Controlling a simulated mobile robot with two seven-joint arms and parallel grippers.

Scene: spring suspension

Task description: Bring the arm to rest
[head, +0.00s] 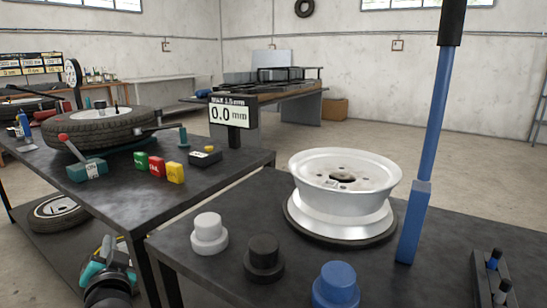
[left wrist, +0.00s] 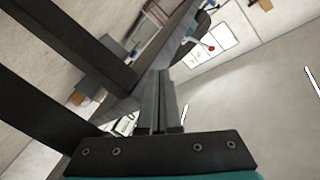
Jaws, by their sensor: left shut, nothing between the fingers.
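My left gripper (head: 108,245) shows at the lower left of the head view, low beside the dark workbenches and in front of the gap between them. Its teal and black wrist is near the bottom edge. In the left wrist view the two dark fingers of the left gripper (left wrist: 160,75) lie together, shut, with nothing between them. Dark bench legs or beams cross behind them. My right gripper is not in view.
A white wheel rim (head: 345,178), a blue post (head: 432,130) and white, black and blue stepped knobs stand on the near bench (head: 225,275). The left bench (head: 110,190) carries a tyre (head: 100,128), colored blocks and a 0.0 mm display (head: 232,114).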

